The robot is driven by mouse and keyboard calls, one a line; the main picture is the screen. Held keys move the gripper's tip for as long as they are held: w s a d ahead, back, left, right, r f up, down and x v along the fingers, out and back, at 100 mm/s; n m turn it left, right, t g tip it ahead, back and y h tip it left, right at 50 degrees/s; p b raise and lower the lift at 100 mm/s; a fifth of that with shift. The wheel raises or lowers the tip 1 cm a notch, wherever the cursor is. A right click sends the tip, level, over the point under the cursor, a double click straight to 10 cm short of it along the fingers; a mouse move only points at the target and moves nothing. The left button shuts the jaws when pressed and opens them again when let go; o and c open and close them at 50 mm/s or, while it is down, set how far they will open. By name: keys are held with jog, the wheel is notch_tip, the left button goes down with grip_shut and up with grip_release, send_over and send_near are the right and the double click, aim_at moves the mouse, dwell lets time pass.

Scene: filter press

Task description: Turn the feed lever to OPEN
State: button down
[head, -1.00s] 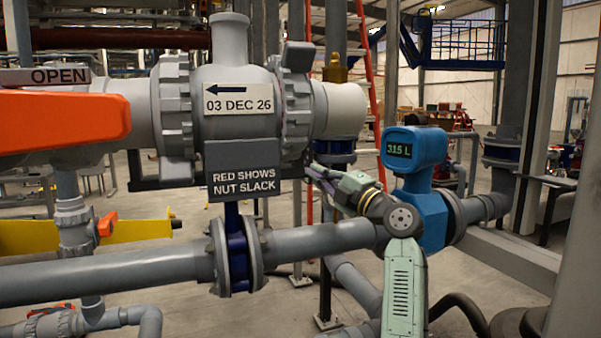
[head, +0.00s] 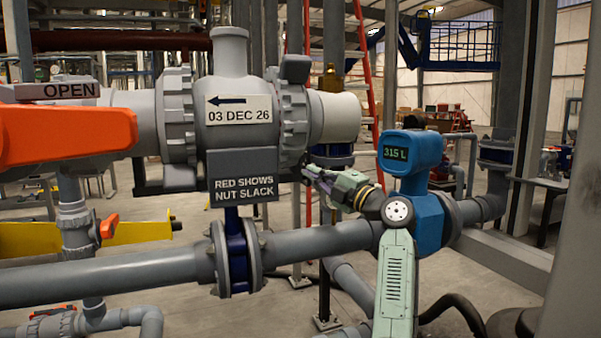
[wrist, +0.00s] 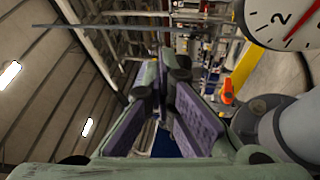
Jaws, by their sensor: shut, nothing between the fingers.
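A large orange lever (head: 68,134) reaches in from the left edge of the head view, roughly level, its left end out of frame. A grey plate marked OPEN (head: 70,90) sits just above it, in front of the big grey valve body (head: 237,85). A small orange lever (head: 109,227) shows on a thin pipe below; it seems to be the orange handle in the wrist view (wrist: 228,91). My gripper (head: 308,173) is shut and empty, right of the valve and well apart from the large lever. Its purple finger pads (wrist: 165,75) show in the wrist view.
A sign reading RED SHOWS NUT SLACK (head: 243,188) hangs under the valve, close left of my gripper. A grey pipe (head: 320,241) runs below it to a blue meter (head: 411,155). A dial gauge (wrist: 287,18) is at the wrist view's upper right.

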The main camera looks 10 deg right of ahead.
jog(key=c, duration=2.3)
grip_release()
jog(key=a, duration=0.1)
jog(key=w+a, duration=0.2)
jog(key=a, duration=0.1)
jog(key=shift+r, duration=0.25)
jog(key=shift+o, duration=1.3)
jog(key=shift+s+d+f, duration=0.1)
jog(key=shift+d+f, duration=0.05)
jog(key=shift+d, duration=0.05)
jog(key=o, duration=0.8)
jog(key=s+f+b, duration=0.1)
jog(key=s+d+f+b, duration=0.1)
jog(key=b, duration=0.1)
jog(key=s+d+f+b, duration=0.1)
jog(key=f+b, duration=0.1)
jog(key=shift+s+f, duration=0.1)
jog(key=shift+s, duration=0.2)
jog(key=shift+o, duration=0.2)
jog(key=shift+s+d+b, duration=0.1)
jog(key=shift+s+b, duration=0.25)
jog(key=shift+b, duration=0.1)
jog(key=shift+s+d+r, duration=0.2)
jog(key=shift+s+d, duration=0.35)
jog(key=shift+d, duration=0.05)
jog(key=shift+d, duration=0.1)
